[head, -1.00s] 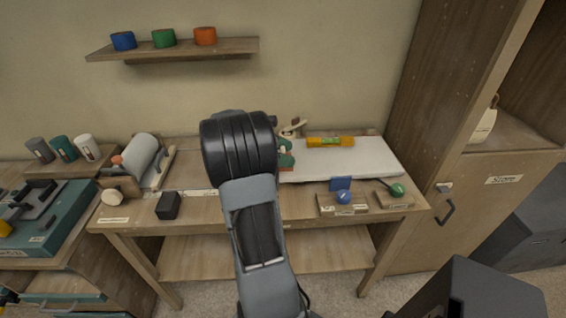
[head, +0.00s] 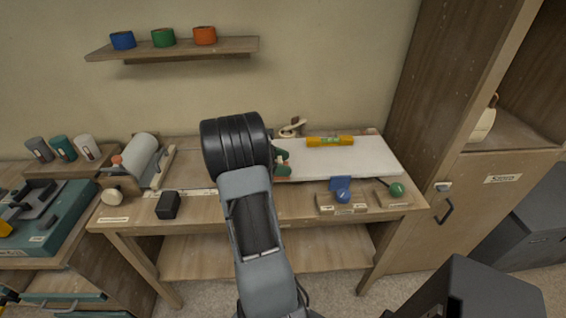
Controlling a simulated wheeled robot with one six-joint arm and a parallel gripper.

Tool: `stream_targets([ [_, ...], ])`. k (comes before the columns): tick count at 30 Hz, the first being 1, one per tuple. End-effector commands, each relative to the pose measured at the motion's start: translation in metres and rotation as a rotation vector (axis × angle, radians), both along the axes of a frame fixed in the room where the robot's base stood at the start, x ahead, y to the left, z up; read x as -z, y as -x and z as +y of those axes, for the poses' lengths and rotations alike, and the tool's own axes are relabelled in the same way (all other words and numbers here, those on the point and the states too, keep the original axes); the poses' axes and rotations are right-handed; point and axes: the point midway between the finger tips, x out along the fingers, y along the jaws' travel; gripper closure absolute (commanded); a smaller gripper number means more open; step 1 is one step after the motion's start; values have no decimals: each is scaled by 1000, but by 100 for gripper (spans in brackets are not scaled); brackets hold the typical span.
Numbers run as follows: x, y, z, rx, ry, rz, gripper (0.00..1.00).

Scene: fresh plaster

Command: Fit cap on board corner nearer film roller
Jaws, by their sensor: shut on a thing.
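The white board (head: 350,165) lies flat on the workbench, right of my arm. Its left end, towards the film roller, is partly hidden behind my arm and gripper. The film roller (head: 141,157), a pale roll in a wooden stand, is at the bench's left end. My gripper (head: 281,160), with dark green parts showing, is at the board's left end, mostly hidden by my arm. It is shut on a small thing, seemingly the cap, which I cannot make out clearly. Whether it touches the board I cannot tell.
A yellow level (head: 330,141) lies on the board's far side. A black block (head: 168,205) stands at the bench's front left. Blue (head: 343,196) and green (head: 396,190) knobbed tools sit on wooden blocks at the front right. A shelf (head: 180,51) with tape rolls hangs above.

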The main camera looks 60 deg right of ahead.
Motion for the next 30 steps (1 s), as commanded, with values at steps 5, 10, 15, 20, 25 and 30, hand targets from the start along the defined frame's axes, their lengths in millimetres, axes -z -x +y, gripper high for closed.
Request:
stream_targets([
  [5, 6, 0, 0, -1, -2, 1, 54],
  [10, 9, 0, 0, 0, -1, 1, 54],
  [15, 9, 0, 0, 0, -1, 1, 19],
  [20, 9, 0, 0, 0, -1, 1, 5],
  [25, 8, 0, 0, 0, 0, 0, 5],
  [30, -1, 0, 0, 0, 2, -1, 5],
])
